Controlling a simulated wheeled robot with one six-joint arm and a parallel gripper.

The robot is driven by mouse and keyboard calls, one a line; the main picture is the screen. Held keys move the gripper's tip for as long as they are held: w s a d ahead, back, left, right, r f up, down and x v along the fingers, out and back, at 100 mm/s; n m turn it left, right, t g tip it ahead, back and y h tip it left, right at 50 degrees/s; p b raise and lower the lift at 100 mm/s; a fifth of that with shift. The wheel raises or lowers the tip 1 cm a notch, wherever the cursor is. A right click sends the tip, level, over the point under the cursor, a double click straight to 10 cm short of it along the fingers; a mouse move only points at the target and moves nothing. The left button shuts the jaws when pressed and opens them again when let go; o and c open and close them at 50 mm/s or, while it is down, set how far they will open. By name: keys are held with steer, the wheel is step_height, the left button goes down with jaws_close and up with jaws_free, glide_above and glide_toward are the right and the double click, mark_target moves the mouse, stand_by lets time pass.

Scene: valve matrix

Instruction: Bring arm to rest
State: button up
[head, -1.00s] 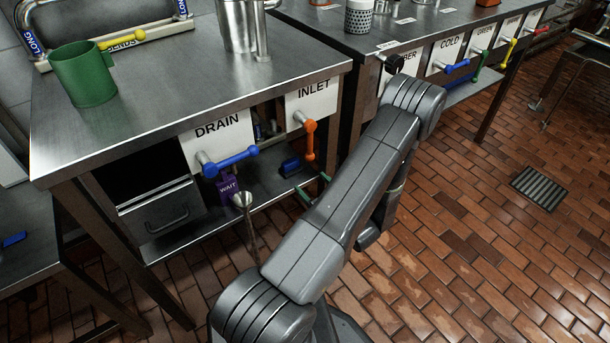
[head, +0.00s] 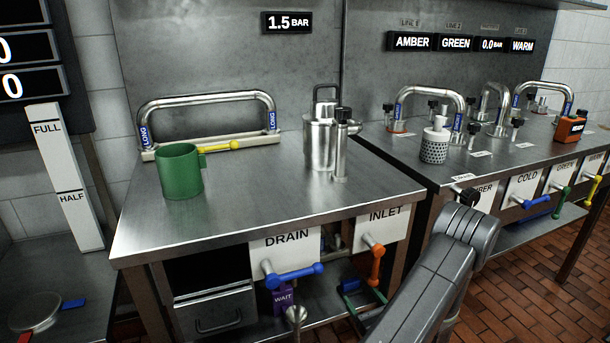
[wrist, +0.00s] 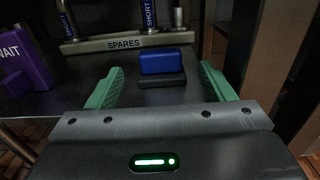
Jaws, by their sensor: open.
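My gripper (wrist: 160,82) is open in the wrist view, with its two green fingers apart and nothing between them. It points toward a blue block on a black base (wrist: 164,62) on the lower shelf, which lies beyond the fingertips. In the head view my arm (head: 430,285) comes up at the lower right, in front of the table with the DRAIN and INLET signs. Green finger parts show below INLET, beside the blue block (head: 350,286); the rest of the gripper is hidden.
A purple WAIT tag (wrist: 22,60) stands left of my gripper and a SPARES rack (wrist: 125,43) behind the block. The blue DRAIN handle (head: 294,276) and orange INLET handle (head: 376,262) project near my arm. A green mug (head: 180,172) stands on the tabletop. Brick floor is open at right.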

mark_target(352, 286)
steer(key=x, duration=0.2)
steer(key=b+x, duration=0.1)
steer(key=x, duration=0.1)
steer(key=f+x, duration=0.1)
steer(key=x, duration=0.1)
steer(key=shift+r, duration=0.1)
step_height(352, 286, up, 3)
steer(key=shift+r+p, duration=0.15)
steer(key=shift+p, duration=0.55)
steer(key=shift+r, duration=0.5)
steer(key=shift+f, duration=0.1)
